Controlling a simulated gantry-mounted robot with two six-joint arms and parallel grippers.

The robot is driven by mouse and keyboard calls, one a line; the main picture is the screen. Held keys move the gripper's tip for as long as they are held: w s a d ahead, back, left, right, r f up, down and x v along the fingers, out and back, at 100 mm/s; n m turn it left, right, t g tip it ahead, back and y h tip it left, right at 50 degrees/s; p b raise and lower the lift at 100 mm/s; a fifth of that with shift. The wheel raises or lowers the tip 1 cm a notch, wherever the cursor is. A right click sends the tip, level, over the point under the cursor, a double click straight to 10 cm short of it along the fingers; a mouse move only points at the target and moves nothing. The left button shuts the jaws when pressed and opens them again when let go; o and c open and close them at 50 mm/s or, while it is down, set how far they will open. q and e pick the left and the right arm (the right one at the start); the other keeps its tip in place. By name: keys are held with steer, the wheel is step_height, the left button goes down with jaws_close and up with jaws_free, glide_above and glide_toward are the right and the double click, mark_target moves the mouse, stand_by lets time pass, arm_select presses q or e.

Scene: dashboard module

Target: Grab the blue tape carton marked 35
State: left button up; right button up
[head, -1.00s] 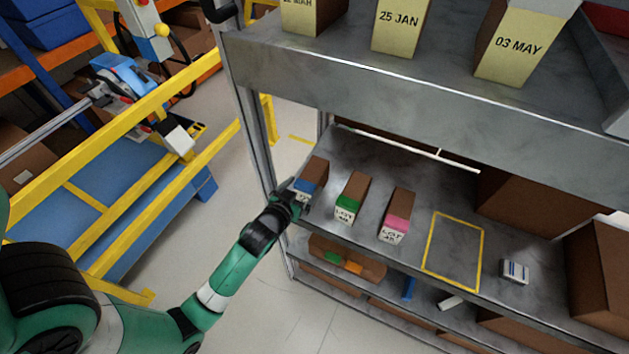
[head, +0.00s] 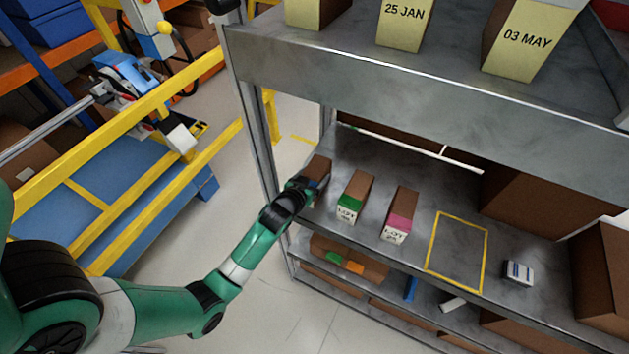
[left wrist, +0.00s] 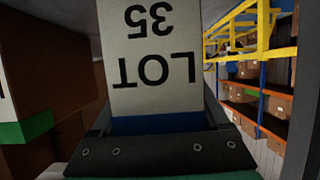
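The blue-tape carton (head: 317,167) stands at the left end of the middle shelf in the head view. My left gripper (head: 304,186) is at its front end and hides most of its blue tape and label. In the left wrist view the carton's white label (left wrist: 152,55) reads LOT 35 upside down, with a blue band below it. The fingers of my left gripper (left wrist: 157,118) flank the carton closely; whether they press on it I cannot tell. My right gripper is not in view.
A green-tape carton (head: 354,195) stands just right of the blue one, then a pink-tape carton (head: 401,214). A yellow outlined rectangle (head: 457,252) is empty. A small white-and-blue object (head: 519,272) lies beside it. A shelf post (head: 259,125) rises left of the gripper.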

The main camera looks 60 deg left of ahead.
mark_target(317, 167)
arm_select(q)
jaws_close()
steer(key=shift+r, duration=0.1)
steer(key=shift+r, duration=0.25)
step_height(317, 167, up, 2)
steer(key=shift+r+p, duration=0.25)
steer(key=shift+p, duration=0.3)
steer(key=s+d+r, duration=0.1)
steer(key=r, duration=0.1)
steer(key=s+d+r+p, duration=0.1)
steer(key=r, duration=0.1)
steer(key=s+d+r+p, duration=0.1)
steer(key=d+r, duration=0.1)
steer(key=shift+r, duration=0.15)
steer(key=w+d+p+v, duration=0.1)
steer(key=p+v, duration=0.3)
steer(key=v, duration=0.5)
steer(key=shift+s+d, duration=0.15)
steer(key=shift+d, duration=0.2)
